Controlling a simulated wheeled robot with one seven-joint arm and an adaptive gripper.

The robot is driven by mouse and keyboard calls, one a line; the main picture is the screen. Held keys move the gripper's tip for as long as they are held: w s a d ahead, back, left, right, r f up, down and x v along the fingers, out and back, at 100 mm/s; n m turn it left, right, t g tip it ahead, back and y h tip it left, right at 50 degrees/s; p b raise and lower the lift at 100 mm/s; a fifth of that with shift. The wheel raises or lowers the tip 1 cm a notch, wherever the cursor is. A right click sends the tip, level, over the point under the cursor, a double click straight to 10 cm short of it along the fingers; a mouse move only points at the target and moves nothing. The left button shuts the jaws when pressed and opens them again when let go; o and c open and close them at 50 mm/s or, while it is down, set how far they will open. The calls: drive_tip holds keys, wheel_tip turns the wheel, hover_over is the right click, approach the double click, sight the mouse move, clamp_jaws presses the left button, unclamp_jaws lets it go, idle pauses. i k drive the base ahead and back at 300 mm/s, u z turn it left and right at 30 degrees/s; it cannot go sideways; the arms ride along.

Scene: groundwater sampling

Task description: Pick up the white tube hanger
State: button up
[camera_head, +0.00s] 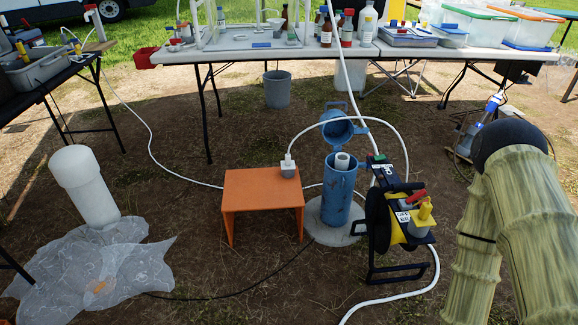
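A small white fitting (288,166) stands upright at the back right of the orange stool (262,188), with a white tube rising from its top. It looks like the tube hanger, but it is too small to be certain. The tube arches right, over the blue well casing (338,195). The casing's hinged lid (338,128) is open, and a white pipe end (342,160) shows inside. My gripper is not in view; what appears to be my sleeved arm fills the right edge.
A black reel (378,222) with yellow parts stands on a frame right of the casing. White tubing and a dark cable cross the ground. A white cylinder (85,185) stands by plastic sheeting (95,270) at left. Loaded tables line the back; bare ground lies before the stool.

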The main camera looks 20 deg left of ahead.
sight(288, 164)
drive_tip(key=k, duration=0.6)
drive_tip(key=u, duration=0.95)
drive_tip(key=i, duration=1.95)
drive_tip(key=z, duration=0.35)
